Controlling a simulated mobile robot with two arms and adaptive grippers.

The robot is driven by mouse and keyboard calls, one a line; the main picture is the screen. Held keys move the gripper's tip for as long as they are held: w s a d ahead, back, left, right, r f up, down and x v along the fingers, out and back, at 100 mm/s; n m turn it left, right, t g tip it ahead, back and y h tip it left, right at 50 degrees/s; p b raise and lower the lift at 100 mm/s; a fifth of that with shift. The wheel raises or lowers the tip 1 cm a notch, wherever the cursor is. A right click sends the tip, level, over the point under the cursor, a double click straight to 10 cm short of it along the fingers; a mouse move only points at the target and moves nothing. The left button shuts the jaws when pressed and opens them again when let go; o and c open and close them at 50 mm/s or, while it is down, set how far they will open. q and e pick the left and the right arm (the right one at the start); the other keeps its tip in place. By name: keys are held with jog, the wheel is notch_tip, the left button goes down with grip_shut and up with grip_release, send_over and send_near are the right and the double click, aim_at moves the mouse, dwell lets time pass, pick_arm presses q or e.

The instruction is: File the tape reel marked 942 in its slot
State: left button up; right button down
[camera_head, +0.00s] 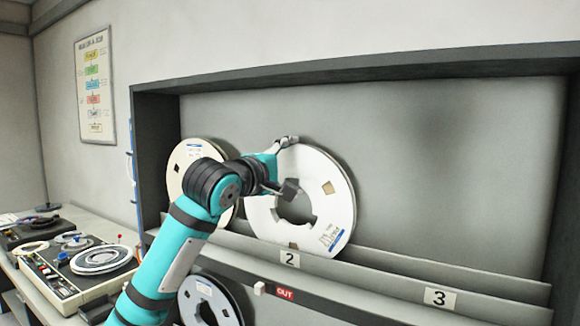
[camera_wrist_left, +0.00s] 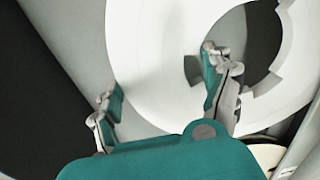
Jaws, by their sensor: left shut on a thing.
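A large white tape reel (camera_head: 335,190) is upright at the shelf above the number 2 label (camera_head: 289,259). A label with blue and small print is on its lower right; I cannot read its number. Its bottom edge is at the ledge (camera_head: 375,268); I cannot tell whether it rests in the slot. The wrist view shows the gripper (camera_wrist_left: 160,80) straddling the reel's white ring (camera_wrist_left: 155,45). My right gripper is not in view.
Another reel (camera_head: 185,158) stands to the left, partly behind my arm. A reel (camera_head: 196,292) sits on the lower level, near a red OUT label (camera_head: 284,293). The slot by the number 3 label (camera_head: 440,298) is empty. A tape machine (camera_head: 75,270) is at left.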

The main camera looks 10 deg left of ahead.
pick_arm(q)
jog(key=o, duration=1.6)
jog(key=shift+s, duration=0.1)
jog(key=shift+f, duration=0.2)
jog(key=shift+c, duration=1)
jog(key=shift+r, duration=0.1)
jog(key=shift+b+v, duration=0.55)
jog(key=shift+v, duration=0.7)
jog(key=b+v, duration=0.1)
jog(key=v, duration=0.8)
jog(key=shift+s+b, duration=0.2)
jog(key=shift+b, duration=0.2)
